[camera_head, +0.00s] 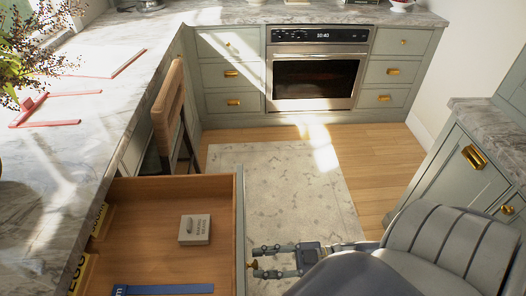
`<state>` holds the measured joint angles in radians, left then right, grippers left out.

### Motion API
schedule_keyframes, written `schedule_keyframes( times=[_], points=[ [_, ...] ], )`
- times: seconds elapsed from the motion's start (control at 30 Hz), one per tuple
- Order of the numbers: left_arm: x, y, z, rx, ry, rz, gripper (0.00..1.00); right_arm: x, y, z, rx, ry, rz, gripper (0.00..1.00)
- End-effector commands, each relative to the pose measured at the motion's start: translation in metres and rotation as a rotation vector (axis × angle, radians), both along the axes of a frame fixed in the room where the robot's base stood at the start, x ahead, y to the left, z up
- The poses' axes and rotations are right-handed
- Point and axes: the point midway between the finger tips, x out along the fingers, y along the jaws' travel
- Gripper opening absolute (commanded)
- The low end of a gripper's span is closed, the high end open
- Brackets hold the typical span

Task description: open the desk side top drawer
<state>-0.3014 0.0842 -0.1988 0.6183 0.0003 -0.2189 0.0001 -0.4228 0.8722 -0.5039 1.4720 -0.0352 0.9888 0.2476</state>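The top drawer (150,190) stands pulled out from under the marble counter at the lower left. Its wooden inside is in view, and its front panel faces right. A small gold knob (252,265) sits on that front. My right gripper (257,262) is beside the drawer front, with its two fingers spread on either side of the knob. The gap between the fingers looks wider than the knob, and I cannot tell whether either finger touches it. My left gripper is not in view.
In the drawer lie a small grey box (194,229) and a blue ruler-like strip (163,289). A chair (168,115) stands just beyond the drawer. A pale rug (285,180) covers the floor. An oven (316,80) is at the back, and a cabinet (450,170) stands right.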

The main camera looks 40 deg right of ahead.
Motion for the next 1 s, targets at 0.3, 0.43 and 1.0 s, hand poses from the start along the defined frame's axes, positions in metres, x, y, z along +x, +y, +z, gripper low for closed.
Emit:
schedule_keyframes(
  times=[0.3, 0.43, 1.0],
  points=[
    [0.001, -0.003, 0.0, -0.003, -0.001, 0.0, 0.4, -0.037, -0.046, -0.004, -0.005, 0.012, 0.005, 0.46],
    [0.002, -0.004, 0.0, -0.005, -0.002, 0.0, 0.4, -0.051, -0.069, -0.004, -0.004, 0.009, 0.002, 0.46],
    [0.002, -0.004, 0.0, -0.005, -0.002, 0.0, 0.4, -0.068, -0.097, -0.002, 0.0, 0.002, 0.001, 0.46]
  ],
)
